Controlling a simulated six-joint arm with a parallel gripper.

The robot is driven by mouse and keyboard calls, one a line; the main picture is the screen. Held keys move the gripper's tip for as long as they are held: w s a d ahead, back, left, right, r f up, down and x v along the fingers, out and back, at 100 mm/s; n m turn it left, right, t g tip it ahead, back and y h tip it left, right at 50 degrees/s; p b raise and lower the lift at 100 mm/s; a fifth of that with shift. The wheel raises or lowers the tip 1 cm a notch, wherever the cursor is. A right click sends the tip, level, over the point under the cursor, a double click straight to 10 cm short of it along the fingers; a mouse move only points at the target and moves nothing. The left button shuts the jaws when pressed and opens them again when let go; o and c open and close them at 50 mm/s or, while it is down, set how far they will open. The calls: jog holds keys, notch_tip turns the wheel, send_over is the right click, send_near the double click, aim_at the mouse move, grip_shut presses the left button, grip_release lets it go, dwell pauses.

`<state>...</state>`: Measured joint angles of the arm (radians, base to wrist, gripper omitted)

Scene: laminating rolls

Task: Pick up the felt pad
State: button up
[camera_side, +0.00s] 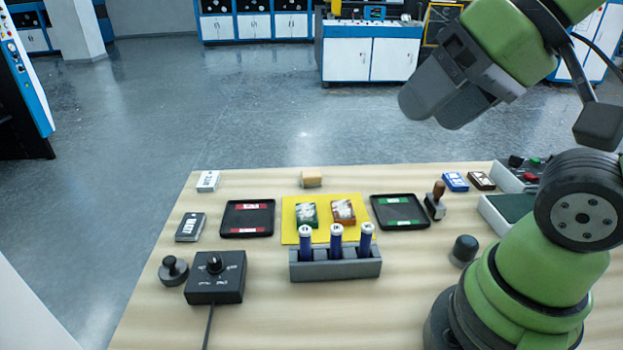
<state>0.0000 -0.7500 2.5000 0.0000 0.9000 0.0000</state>
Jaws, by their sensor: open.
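I cannot tell for sure which thing is the felt pad. A small tan block (311,179) lies alone at the back edge of the table, behind the yellow mat. A flat dark green surface (513,205) in a grey holder at the right, partly hidden by my arm, also looks like a pad. My gripper (437,110) is open in the upper right, high above the table and apart from everything. It points down and to the left, and nothing shows between its fingers.
The yellow mat (290,233) bears a green box and a brown box. Black trays (247,232) (400,224) flank it. A grey rack (335,268) with blue tubes stands in front. A wooden-handled stamp (436,200) and a black control box (216,278) stand nearby. The front middle is clear.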

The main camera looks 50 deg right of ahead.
jog(key=o, duration=0.3)
